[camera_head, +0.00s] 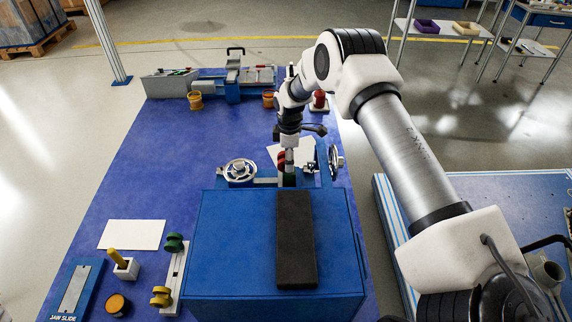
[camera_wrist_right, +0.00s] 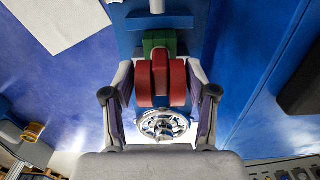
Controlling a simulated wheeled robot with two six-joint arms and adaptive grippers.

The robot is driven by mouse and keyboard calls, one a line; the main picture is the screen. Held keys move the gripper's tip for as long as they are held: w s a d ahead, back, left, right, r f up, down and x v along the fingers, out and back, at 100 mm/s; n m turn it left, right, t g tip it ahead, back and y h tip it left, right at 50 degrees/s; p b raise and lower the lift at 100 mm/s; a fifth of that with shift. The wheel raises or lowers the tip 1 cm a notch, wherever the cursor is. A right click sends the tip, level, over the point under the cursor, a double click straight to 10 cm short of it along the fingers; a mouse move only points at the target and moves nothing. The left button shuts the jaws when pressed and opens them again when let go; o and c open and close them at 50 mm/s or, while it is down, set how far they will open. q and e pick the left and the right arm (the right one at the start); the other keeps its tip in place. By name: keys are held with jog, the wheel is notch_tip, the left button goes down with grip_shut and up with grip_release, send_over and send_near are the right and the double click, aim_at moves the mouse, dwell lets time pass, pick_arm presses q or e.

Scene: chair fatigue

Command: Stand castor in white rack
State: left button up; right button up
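A red castor (camera_wrist_right: 161,82) with paired wheels sits between the two fingers of my right gripper (camera_wrist_right: 160,95) in the right wrist view, in front of a green block (camera_wrist_right: 160,42). In the head view my right gripper (camera_head: 288,155) points down at the far side of the blue machine, and the red castor (camera_head: 281,159) shows only in part. Whether the fingers press on it is unclear. The white rack (camera_head: 174,275) lies left of the machine, with a green castor (camera_head: 174,242) and a yellow castor (camera_head: 161,296) at it. My left gripper is out of view.
The blue machine (camera_head: 230,240) with a black pad (camera_head: 295,240) stands between the castor and the rack. A handwheel (camera_head: 239,171) is beside the gripper. A white sheet (camera_head: 132,235), a white block with a yellow peg (camera_head: 125,267) and an orange cup (camera_head: 117,304) lie near the rack.

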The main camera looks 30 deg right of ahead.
jog(key=c, duration=0.4)
jog(key=shift+r, duration=0.1)
jog(key=shift+r+p, duration=1.3)
jog(key=shift+r, duration=0.35)
jog(key=shift+r+p, duration=1.4)
jog(key=shift+r, duration=0.6)
